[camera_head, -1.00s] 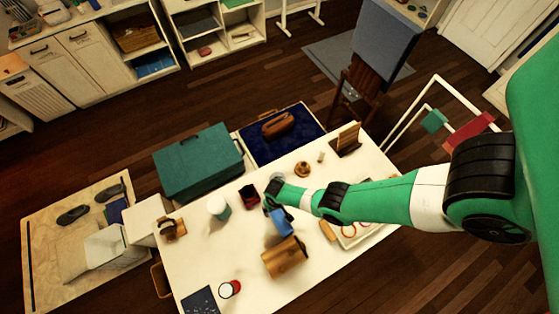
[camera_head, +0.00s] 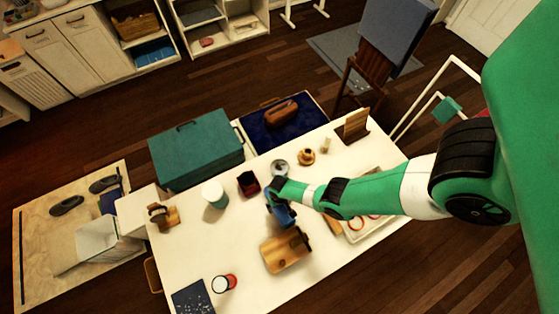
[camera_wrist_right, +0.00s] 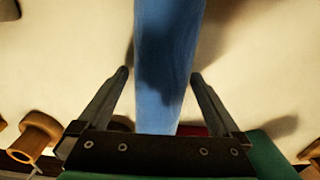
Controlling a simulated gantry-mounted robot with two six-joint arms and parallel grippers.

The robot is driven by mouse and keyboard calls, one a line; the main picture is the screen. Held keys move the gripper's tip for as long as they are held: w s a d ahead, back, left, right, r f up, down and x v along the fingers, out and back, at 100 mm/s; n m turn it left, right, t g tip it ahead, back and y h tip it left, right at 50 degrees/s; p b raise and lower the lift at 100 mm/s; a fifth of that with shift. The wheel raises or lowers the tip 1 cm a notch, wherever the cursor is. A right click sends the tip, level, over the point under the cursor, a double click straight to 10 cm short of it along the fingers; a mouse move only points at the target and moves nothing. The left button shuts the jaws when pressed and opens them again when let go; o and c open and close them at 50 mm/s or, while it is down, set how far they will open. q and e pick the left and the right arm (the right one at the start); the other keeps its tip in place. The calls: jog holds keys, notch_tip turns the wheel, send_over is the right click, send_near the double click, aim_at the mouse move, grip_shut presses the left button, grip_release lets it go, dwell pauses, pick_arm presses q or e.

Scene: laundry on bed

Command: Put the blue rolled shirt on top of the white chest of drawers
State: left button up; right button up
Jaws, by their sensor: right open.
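The blue rolled shirt (camera_head: 284,215) lies on the white table, just behind a wooden board-like item. My right gripper (camera_head: 276,193) is over the shirt and hides part of it. In the right wrist view the shirt (camera_wrist_right: 168,45) runs lengthwise between the two fingers of my right gripper (camera_wrist_right: 159,75). The fingers are open, with a gap on both sides of the shirt. A low white box-shaped unit (camera_head: 135,208) stands against the table's left end; I cannot tell whether it is the chest of drawers. My left gripper is not in view.
The white table (camera_head: 215,250) holds a white-and-teal cup (camera_head: 215,195), a dark red box (camera_head: 248,184), the wooden item (camera_head: 286,250), a red-and-white can (camera_head: 223,284) and a tray (camera_head: 362,232). A teal chest (camera_head: 197,150) stands behind it. White cabinets (camera_head: 60,60) line the back left.

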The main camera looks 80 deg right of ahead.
jog(key=shift+w+f, duration=0.1)
jog(key=shift+f, duration=0.45)
jog(key=shift+r, duration=0.2)
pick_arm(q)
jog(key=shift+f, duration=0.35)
pick_arm(e)
jog(key=c, duration=1.4)
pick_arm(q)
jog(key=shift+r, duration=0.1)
pick_arm(e)
jog(key=shift+r, duration=0.1)
notch_tip(320, 180, up, 10)
jog(key=p, duration=1)
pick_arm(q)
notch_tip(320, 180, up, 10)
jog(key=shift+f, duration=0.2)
